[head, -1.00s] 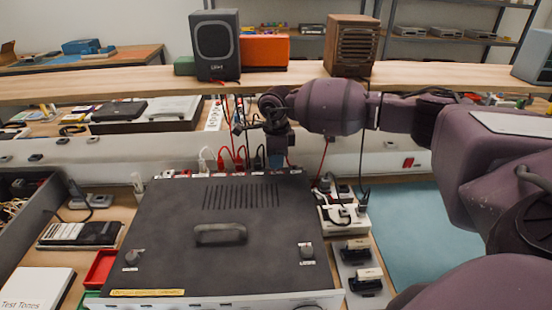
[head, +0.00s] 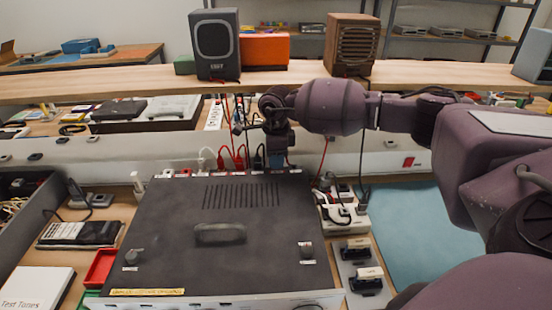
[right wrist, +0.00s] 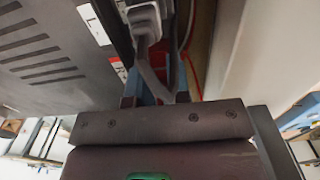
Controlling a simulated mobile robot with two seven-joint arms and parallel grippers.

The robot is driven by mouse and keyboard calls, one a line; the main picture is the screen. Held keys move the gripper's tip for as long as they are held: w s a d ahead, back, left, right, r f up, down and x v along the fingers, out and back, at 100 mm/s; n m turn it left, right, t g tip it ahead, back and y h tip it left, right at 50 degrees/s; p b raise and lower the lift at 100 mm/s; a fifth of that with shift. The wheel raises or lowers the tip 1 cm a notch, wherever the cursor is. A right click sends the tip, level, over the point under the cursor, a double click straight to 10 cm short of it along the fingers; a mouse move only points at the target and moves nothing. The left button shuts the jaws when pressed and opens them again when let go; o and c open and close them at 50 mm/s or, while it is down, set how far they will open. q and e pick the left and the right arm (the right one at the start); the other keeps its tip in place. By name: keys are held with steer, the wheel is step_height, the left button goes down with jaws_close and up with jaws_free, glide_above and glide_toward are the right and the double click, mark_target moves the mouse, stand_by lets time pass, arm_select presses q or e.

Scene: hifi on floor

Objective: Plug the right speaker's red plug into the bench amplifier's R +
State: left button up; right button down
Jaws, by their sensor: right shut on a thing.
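The bench amplifier (head: 215,245) is the wide dark box in front of me, with a vented top and a handle. Several plugs, including red ones (head: 223,157), stand along its rear edge. My right gripper (head: 277,160) points down at the right part of that rear edge. In the right wrist view its blue fingers (right wrist: 155,85) are closed, with a bit of red, seemingly the red plug (right wrist: 180,80), between them; the tip is hidden. The brown right speaker (head: 352,45) stands on the shelf, and a red lead (head: 323,155) hangs below it. My left gripper is out of view.
A grey left speaker (head: 215,45) and an orange box (head: 264,50) stand on the wooden shelf (head: 120,84). A white power strip (head: 345,215) with plugs lies right of the amplifier. A red tray (head: 101,268) sits left of it. The blue mat (head: 415,225) is mostly clear.

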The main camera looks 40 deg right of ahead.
stand_by(0.4)
steer(key=c, duration=1)
jaws_free()
steer(key=shift+f, duration=0.1)
